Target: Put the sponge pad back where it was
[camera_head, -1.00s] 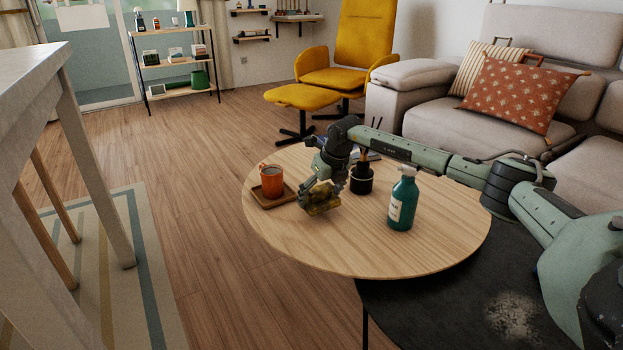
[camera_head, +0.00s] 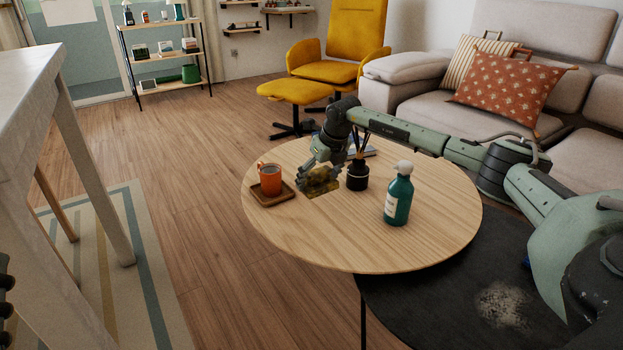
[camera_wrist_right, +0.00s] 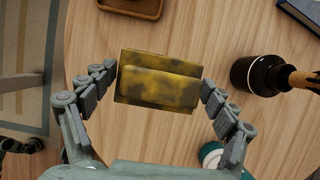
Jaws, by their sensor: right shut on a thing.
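The sponge pad (camera_head: 318,184) is mottled yellow and dark, low over the round wooden table (camera_head: 430,235), between the orange mug and the black bottle. My right gripper (camera_head: 321,176) is shut on it from above. In the right wrist view the pad (camera_wrist_right: 160,88) sits crosswise between the two fingers of the right gripper (camera_wrist_right: 160,85), with two of its faces showing. A dark patch lies just below it on the table in the head view. I cannot tell whether the pad touches the tabletop.
The orange mug (camera_head: 270,180) stands on a wooden tray (camera_head: 282,198) to the left. A black bottle with sticks (camera_head: 357,177) stands close on the right, and a green pump bottle (camera_head: 398,200) nearer the front right. The front of the tabletop is clear.

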